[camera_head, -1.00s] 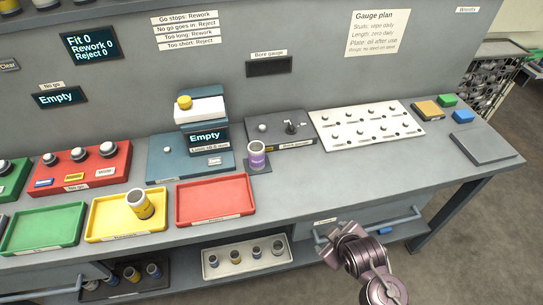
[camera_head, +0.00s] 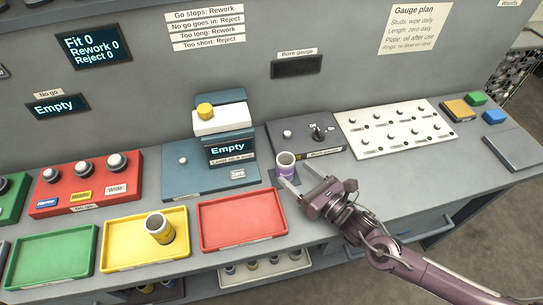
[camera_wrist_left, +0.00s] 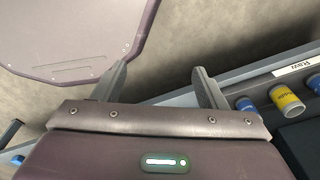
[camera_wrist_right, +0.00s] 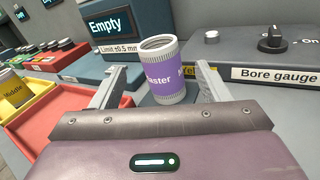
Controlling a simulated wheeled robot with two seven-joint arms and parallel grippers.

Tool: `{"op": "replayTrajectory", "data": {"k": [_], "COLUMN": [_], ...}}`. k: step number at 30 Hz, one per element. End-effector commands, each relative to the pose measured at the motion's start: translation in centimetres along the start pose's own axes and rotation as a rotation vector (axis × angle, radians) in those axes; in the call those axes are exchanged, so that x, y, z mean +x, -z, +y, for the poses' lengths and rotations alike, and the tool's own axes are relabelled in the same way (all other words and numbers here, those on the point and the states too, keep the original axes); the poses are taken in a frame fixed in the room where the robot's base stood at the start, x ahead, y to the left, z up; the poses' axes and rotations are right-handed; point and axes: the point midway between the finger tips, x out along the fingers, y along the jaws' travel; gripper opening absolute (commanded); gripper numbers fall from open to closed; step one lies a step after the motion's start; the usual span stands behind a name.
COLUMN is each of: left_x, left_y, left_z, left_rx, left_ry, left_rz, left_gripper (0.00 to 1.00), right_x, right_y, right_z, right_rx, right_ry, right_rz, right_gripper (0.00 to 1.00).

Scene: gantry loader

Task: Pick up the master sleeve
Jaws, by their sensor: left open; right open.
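The master sleeve (camera_head: 286,163) is a purple and pale grey ring standing upright on a dark pad beside the bore gauge block. In the right wrist view the sleeve (camera_wrist_right: 164,72), lettered "Master", stands between and just beyond the fingertips. My right gripper (camera_head: 300,180) is open, its fingers reaching toward the sleeve from the right and front. My right gripper (camera_wrist_right: 158,85) holds nothing. My left gripper (camera_wrist_left: 158,80) is open and empty, seen only in its own wrist view, over floor and bench edge.
The red tray (camera_head: 242,247) is empty, front left of the sleeve. The yellow tray (camera_head: 118,257) holds a yellow-banded sleeve (camera_head: 160,229). The blue length gauge (camera_head: 168,185) stands left, the bore gauge (camera_head: 300,128) behind, and the white stud plate (camera_head: 360,146) right.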

Motion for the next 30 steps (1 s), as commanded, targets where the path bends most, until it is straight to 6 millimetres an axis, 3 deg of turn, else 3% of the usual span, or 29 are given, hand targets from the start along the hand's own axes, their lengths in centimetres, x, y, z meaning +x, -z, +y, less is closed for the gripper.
{"op": "replayTrajectory", "data": {"k": [5, 15, 22, 30], "left_x": [-0.2, -1.6, -2.6, -2.6], "left_y": [0.0, -0.6, -0.3, -0.1], "left_z": [-0.5, 1.9, 1.4, 0.7], "left_rx": [0.001, -0.001, 0.001, -0.002], "left_ry": [0.006, -0.024, -0.018, -0.01], "left_rz": [0.0, -0.01, -0.008, -0.005], "left_gripper": [0.66, 0.66, 0.66, 0.66], "right_x": [-0.2, 3.5, 6.5, 7.2], "right_y": [0.1, 0.1, 0.5, 0.8], "right_z": [-0.5, -0.3, -0.2, -0.2], "right_rx": [-0.151, -0.151, -0.15, -0.15], "right_ry": [-0.047, -0.048, -0.048, -0.048], "right_rz": [-0.022, -0.024, -0.024, -0.022], "right_gripper": [0.7, 0.7, 0.7, 0.7]}}
